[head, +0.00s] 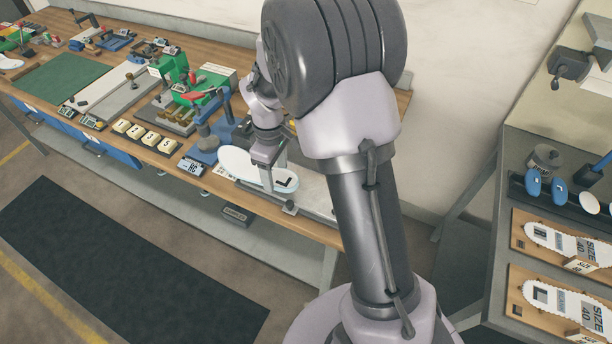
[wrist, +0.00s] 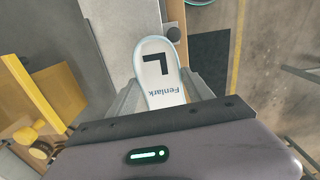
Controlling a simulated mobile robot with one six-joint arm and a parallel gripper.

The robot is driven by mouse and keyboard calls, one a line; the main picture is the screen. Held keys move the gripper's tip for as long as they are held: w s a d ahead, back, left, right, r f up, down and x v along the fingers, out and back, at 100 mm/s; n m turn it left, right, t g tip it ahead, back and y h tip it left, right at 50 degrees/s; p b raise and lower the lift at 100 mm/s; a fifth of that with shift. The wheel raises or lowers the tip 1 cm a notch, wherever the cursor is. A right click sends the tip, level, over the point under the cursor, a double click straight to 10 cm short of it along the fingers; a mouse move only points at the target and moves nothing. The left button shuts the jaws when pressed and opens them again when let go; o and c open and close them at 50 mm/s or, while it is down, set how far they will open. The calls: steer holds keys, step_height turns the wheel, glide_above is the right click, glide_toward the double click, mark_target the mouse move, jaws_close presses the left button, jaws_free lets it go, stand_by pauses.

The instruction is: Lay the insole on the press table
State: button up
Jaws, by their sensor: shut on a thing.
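The insole (head: 238,162) is white with a pale blue edge and lies roughly flat at the right end of the long bench. In the wrist view the insole (wrist: 157,58) shows a black L and the word Fenlark, upside down. My gripper (head: 268,186) points down over it. In the wrist view the fingers of my gripper (wrist: 166,100) are shut on the insole, one at each side. A grey metal surface, seemingly the press table (head: 316,196), is beside and below the insole. I cannot tell whether the insole touches it.
A green press (head: 178,75) is farther back. At right, a grey bench (head: 480,210) holds wooden boards with size 40 insole outlines (head: 565,240). A dark mat (head: 120,265) covers the floor in front.

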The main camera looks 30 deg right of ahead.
steer(key=s+d, duration=0.2)
steer(key=d, duration=0.1)
steer(key=s+d+f+b, duration=0.1)
steer(key=s+d, duration=0.1)
steer(key=d, duration=0.1)
steer(key=s+d+b, duration=0.1)
steer(key=s+d, duration=0.1)
steer(key=d, duration=0.2)
steer(key=shift+d+f, duration=0.1)
steer(key=shift+f, duration=0.1)
step_height(320, 180, down, 3)
steer(key=shift+s+r+b, duration=0.1)
steer(key=shift+b, duration=1.05)
steer(key=shift+f, duration=0.4)
steer(key=shift+r, duration=0.2)
steer(key=shift+f, duration=0.1)
steer(key=o, duration=1.4)
steer(key=shift+c, duration=0.2)
